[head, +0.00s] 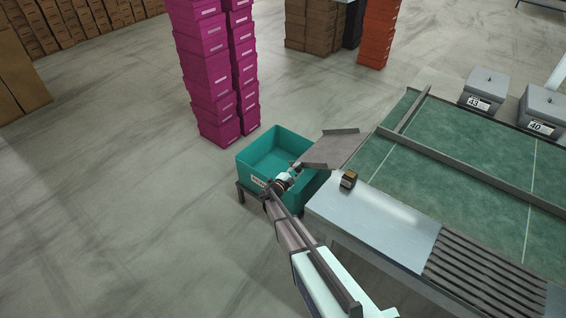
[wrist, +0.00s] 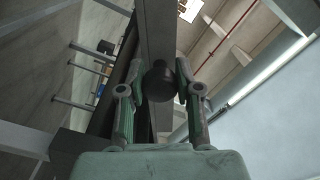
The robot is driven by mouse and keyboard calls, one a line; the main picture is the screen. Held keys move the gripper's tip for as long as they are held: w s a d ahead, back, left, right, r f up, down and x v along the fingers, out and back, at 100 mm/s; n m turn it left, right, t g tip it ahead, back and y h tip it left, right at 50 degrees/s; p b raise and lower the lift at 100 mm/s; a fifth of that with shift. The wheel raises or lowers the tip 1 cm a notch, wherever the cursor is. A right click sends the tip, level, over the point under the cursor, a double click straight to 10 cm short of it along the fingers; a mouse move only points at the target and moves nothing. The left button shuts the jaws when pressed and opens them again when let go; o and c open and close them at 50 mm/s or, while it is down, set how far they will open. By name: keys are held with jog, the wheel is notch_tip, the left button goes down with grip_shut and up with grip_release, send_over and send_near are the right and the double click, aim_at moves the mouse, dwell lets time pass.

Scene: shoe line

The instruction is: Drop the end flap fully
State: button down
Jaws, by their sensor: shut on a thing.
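The end flap (head: 333,151) is a grey plate with raised side edges at the left end of the green-topped line. It appears tilted, standing out above the teal bin; its exact angle is hard to tell. My gripper (head: 293,171) is at the flap's left side, over the bin's near edge. In the wrist view my gripper (wrist: 158,70) has its fingers on both sides of a dark round knob (wrist: 160,83) and is shut on it. The knob sits against a long grey bar, apparently the flap's edge. In the head view the knob is hidden.
The teal bin (head: 248,165) stands below the flap. A small dark box (head: 348,180) sits on the metal plate (head: 385,222) nearby. Grey boxes (head: 484,90) stand across the line. Magenta box stacks (head: 208,75) rise behind the bin. The floor at left is clear.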

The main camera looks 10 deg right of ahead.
jog(key=shift+s+d+f+n, duration=0.2)
jog(key=shift+d+f+n, duration=0.1)
jog(key=shift+f, duration=0.2)
jog(key=c, duration=0.8)
grip_release()
jog(key=shift+f, duration=0.1)
jog(key=shift+s+a, duration=0.15)
jog(key=shift+s+a, duration=0.2)
jog(key=shift+a, duration=0.05)
jog(key=v, duration=1.1)
jog(key=shift+s, duration=0.1)
